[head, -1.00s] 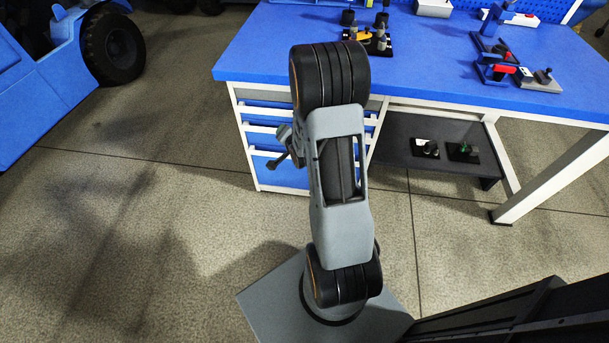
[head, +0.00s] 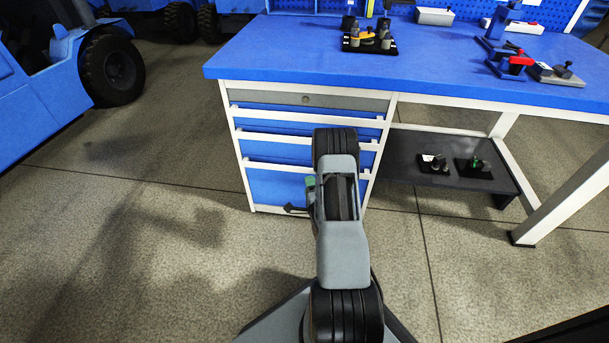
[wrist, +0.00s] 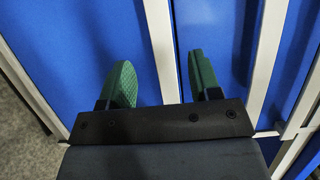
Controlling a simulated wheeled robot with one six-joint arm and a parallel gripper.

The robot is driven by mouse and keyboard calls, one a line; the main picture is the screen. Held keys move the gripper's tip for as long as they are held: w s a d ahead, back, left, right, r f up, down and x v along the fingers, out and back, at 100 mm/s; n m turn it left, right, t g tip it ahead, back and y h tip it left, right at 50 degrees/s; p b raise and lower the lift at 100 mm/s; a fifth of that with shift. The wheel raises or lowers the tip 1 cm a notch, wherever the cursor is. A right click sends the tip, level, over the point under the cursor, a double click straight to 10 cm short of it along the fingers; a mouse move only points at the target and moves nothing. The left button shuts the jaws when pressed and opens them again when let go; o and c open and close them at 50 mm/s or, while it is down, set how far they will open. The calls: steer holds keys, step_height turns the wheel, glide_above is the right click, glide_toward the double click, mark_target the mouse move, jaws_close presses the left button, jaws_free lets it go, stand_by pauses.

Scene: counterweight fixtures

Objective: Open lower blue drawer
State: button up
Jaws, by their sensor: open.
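The lower blue drawer (head: 275,187) is the tallest front at the bottom of the cabinet under the workbench. It looks closed, with a white bar handle (head: 270,165) along its top edge. My arm hides the right part of it. My gripper (wrist: 160,65) is open, and its two green fingers point at the cabinet front. In the wrist view the picture is turned, and the lower drawer's white handle (wrist: 160,35) runs between the fingers, nearer the right one. I cannot tell how deep the fingers reach around it. The gripper is mostly hidden behind my arm in the head view.
Two more blue drawers and a grey top drawer (head: 305,99) with a lock sit above. The blue benchtop (head: 430,75) holds several fixtures. A dark shelf (head: 445,152) is at right. A blue vehicle (head: 50,90) stands left. Floor in front is open.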

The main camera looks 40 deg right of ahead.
mark_target(304, 170)
steer(key=b+x, duration=0.2)
steer(key=x, duration=0.6)
steer(key=shift+c, duration=0.4)
jaws_close()
